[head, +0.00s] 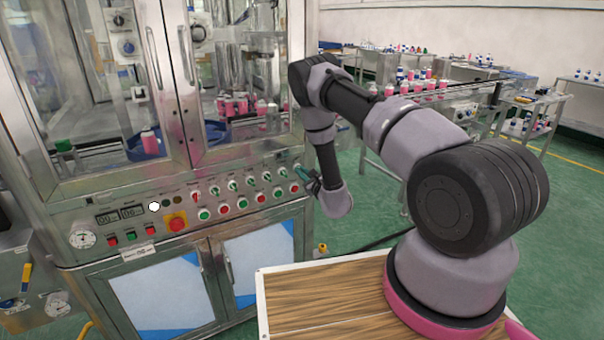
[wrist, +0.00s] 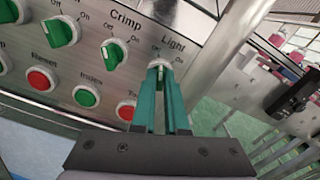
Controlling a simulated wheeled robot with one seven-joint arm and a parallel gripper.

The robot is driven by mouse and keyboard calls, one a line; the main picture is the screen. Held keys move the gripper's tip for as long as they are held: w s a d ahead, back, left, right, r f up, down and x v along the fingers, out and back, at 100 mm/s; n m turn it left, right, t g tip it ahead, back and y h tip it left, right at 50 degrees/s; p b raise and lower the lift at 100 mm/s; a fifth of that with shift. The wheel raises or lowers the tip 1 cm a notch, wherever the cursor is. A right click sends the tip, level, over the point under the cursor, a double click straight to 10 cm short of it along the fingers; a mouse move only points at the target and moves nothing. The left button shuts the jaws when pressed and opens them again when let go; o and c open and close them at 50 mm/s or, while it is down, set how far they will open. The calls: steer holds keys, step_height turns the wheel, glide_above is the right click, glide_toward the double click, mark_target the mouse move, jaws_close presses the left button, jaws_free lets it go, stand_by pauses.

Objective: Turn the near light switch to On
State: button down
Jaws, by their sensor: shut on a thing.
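The light switch (wrist: 159,63) is a small knob on the steel control panel, under the word Light with Off and On marks, in the wrist view. My gripper (wrist: 161,74) has its two green fingers closed around the knob, one on each side. The fingertips hide most of the knob, so I cannot tell which mark it points to. In the head view my gripper (head: 308,181) is at the right end of the panel, and the switch is hard to make out there.
The Crimp switch (wrist: 114,52) and another green switch (wrist: 61,31) sit to the left. Green and red push buttons, including a green one (wrist: 86,96), lie below. A steel corner post (wrist: 222,55) stands close on the right. A wooden-topped surface (head: 325,300) is in front of the machine.

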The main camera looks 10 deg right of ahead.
steer(key=shift+m, duration=5)
steer(key=shift+s+f, duration=0.1)
steer(key=c, duration=0.9)
jaws_free()
steer(key=shift+c, duration=0.2)
steer(key=shift+d, duration=0.1)
steer(key=v, duration=1)
steer(key=shift+s, duration=0.35)
steer(key=shift+d, duration=0.1)
